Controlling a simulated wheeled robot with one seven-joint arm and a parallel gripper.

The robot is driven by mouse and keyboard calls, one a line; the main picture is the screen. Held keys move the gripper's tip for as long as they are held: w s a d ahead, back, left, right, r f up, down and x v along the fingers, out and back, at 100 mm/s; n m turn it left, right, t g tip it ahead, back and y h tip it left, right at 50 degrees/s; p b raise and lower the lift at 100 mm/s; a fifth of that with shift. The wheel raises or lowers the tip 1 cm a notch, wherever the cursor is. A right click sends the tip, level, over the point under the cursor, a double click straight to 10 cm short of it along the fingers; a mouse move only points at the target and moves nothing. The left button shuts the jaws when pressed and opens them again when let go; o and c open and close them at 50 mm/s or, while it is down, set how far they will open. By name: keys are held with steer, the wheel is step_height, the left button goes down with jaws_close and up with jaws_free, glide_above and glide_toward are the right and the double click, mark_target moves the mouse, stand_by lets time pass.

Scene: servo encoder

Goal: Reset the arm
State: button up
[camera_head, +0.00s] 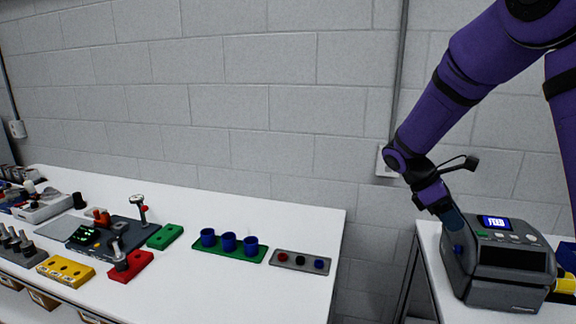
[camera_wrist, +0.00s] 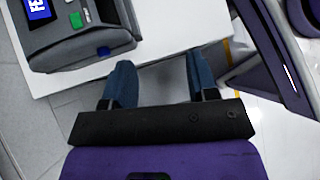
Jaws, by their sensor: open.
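My gripper (camera_wrist: 160,80) is open and empty in the wrist view, its two blue fingers spread apart over the edge of a white table. In the head view, my purple arm reaches down from the upper right, and my gripper (camera_head: 455,222) is at the left side of a dark grey printer-like machine (camera_head: 512,290). That machine also shows in the wrist view (camera_wrist: 85,50), just beyond the left finger. It has a lit blue screen, buttons and a blue knob. I cannot tell whether a finger touches it.
A long white table (camera_head: 215,295) at the left holds a green tray (camera_head: 205,247) with blue cups, a grey tray (camera_head: 300,262) with round parts, a red block (camera_head: 130,266), a yellow block (camera_head: 65,270) and a dark device (camera_head: 110,238). A gap separates it from the machine's table (camera_head: 428,235).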

steer(key=s+a+r+m+t+y, duration=0.3)
steer(key=s+r+m+t+y, duration=0.1)
steer(key=s, duration=0.8)
steer(key=s+a+r+m+t+y, duration=0.3)
steer(key=s+r+m+t, duration=0.3)
steer(key=s+r+m, duration=0.3)
steer(key=s, duration=0.4)
steer(key=shift+s+a+y, duration=0.2)
steer(key=shift+s+y, duration=0.1)
steer(key=shift+y, duration=0.1)
